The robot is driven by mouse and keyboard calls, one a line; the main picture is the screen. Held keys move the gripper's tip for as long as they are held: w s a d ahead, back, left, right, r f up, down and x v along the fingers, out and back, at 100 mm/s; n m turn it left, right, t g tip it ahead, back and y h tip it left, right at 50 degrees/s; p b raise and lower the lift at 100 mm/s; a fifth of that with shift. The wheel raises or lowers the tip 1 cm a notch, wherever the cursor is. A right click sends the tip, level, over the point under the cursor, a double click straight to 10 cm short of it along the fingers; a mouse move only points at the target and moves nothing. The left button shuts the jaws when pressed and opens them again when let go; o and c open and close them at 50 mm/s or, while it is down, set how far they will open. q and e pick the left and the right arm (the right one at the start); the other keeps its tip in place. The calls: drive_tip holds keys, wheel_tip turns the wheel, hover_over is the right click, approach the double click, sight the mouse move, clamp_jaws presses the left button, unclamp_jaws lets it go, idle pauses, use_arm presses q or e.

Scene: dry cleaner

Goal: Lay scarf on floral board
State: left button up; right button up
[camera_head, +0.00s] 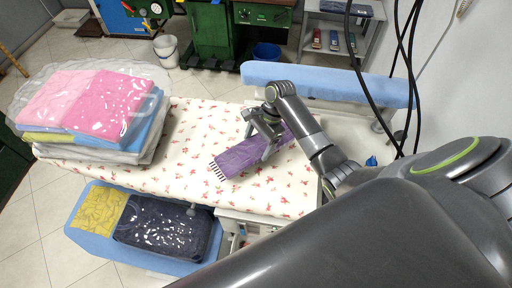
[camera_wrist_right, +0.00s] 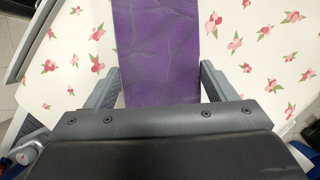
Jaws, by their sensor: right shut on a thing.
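The purple scarf (camera_head: 238,158), with a pale fringe at its near left end, is over the right part of the floral board (camera_head: 185,185), a white padded surface with small red flowers. My right gripper (camera_head: 265,138) is shut on the scarf and comes from the right. In the right wrist view the scarf (camera_wrist_right: 158,45) runs flat between the two fingers, with the floral cloth (camera_wrist_right: 265,50) on both sides. I cannot tell whether the scarf touches the board all along. Part of it is hidden behind the gripper. My left gripper is not in view.
A stack of plastic-wrapped folded textiles (camera_head: 130,100) stands on the board's left end. A blue lower shelf (camera_head: 85,222) holds a yellow cloth (camera_head: 98,208) and a dark wrapped bundle (camera_head: 165,228). A blue padded bar (camera_head: 335,82) runs behind the board. Dark cables hang at right.

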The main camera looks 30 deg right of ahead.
sight(260, 144)
drive_tip(key=shift+a+f, duration=0.1)
drive_tip(key=shift+f, duration=1.8)
drive_tip(key=shift+f, duration=0.1)
drive_tip(key=o, duration=1)
drive_tip(key=b+v, duration=0.1)
drive_tip(key=v, duration=1)
drive_tip(key=shift+b, duration=0.4)
drive_tip(key=shift+d+r, duration=0.25)
drive_tip(key=shift+r, duration=0.35)
